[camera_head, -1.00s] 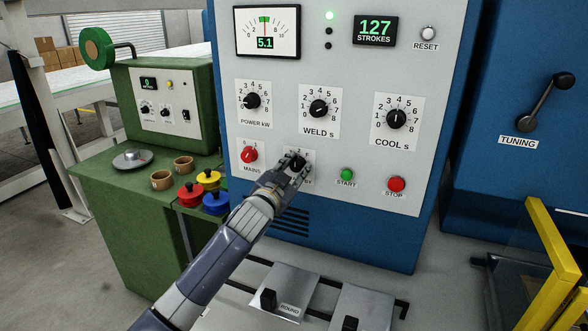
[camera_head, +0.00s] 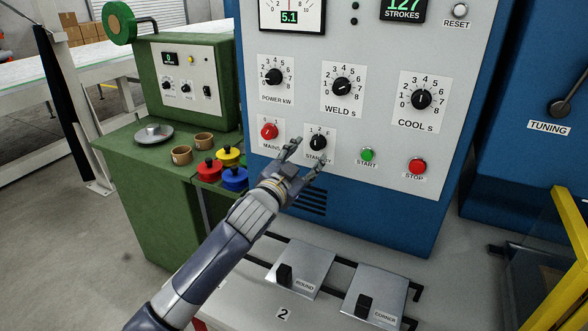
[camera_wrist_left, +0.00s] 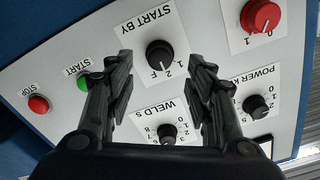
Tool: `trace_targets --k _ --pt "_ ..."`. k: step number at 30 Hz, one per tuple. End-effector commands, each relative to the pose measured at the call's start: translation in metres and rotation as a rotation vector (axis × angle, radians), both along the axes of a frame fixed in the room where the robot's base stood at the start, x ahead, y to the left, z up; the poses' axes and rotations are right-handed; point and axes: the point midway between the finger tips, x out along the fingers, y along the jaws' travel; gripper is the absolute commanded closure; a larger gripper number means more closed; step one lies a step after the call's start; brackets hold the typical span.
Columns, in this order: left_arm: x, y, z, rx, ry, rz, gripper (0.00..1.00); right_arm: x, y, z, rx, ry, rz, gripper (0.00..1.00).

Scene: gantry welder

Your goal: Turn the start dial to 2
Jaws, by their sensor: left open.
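The start dial (camera_head: 318,142) is a black knob on a white plate low on the blue welder's grey panel, with marks 1, 2 and F above it. It also shows upside down in the wrist view (camera_wrist_left: 160,55), under the words START BY. In the wrist view the dial lies beyond the gap between the fingers, and nothing is held. My right gripper is out of view.
The red mains knob (camera_head: 269,132) is left of the dial. The green start button (camera_head: 367,154) and red stop button (camera_head: 417,166) are to its right. The power (camera_head: 274,77), weld (camera_head: 342,87) and cool (camera_head: 421,99) knobs are above. A green bench (camera_head: 150,165) stands left.

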Motion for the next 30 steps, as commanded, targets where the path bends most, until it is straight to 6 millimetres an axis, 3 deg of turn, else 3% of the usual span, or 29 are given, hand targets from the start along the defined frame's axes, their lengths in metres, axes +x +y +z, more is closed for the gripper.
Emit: trace_targets --k 6,12,30 --pt "-0.034 0.014 -0.001 0.001 0.000 0.000 0.51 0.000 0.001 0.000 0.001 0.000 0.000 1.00" --pt "-0.052 0.022 -0.001 0.001 0.001 0.000 0.51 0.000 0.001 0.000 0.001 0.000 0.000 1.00" --pt "-0.056 0.023 0.000 0.000 0.000 0.000 0.51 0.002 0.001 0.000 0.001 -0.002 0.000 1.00"
